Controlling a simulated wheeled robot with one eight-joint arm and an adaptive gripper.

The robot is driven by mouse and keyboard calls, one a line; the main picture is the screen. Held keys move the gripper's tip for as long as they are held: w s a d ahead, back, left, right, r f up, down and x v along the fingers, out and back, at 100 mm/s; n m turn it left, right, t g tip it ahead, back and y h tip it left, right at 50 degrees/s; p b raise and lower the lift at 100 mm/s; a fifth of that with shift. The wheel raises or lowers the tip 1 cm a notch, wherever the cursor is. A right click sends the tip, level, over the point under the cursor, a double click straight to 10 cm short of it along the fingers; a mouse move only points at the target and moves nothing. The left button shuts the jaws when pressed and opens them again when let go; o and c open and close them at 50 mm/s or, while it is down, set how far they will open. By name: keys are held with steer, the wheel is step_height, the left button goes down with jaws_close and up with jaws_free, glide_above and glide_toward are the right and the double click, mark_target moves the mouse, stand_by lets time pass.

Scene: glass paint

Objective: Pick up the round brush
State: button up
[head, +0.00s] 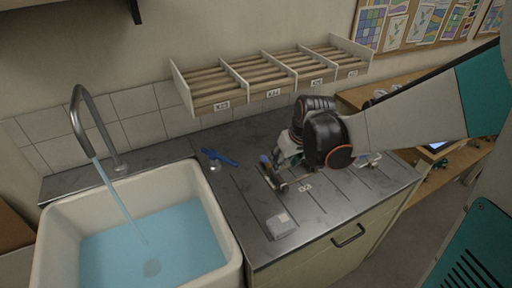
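My gripper (274,177) is low over the dark grey worktop (232,205), reaching in from the right. A small thing with a blue end (264,160) is at or between its fingers; it may be the round brush, but it is too small to be sure. The gripper's own body hides part of this spot, and I cannot tell whether the fingers are open or closed on it. A blue long-handled tool (220,157) lies to the left on the worktop, apart from the gripper.
A sink (222,232) of water with a running tap (77,112) is at left. A grey block (280,226) lies near the worktop's front edge. A slatted rack (210,88) with labelled bays is on the wall behind. Small items (368,160) lie right of my gripper.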

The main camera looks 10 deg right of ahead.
steer(key=b, duration=0.1)
glide_above(279, 179)
step_height(279, 179, down, 5)
steer(key=shift+r, duration=0.1)
steer(key=shift+w+b+x, duration=0.15)
steer(key=shift+b+x, duration=0.5)
steer(key=shift+x, duration=0.65)
steer(key=shift+w+b+x, duration=0.2)
steer(key=shift+b+x, duration=0.45)
steer(key=shift+x, duration=0.6)
steer(key=shift+r, duration=0.15)
steer(key=shift+d+f+b, duration=0.1)
steer(key=shift+f+b, duration=0.15)
steer(key=shift+b, duration=0.05)
jaws_close()
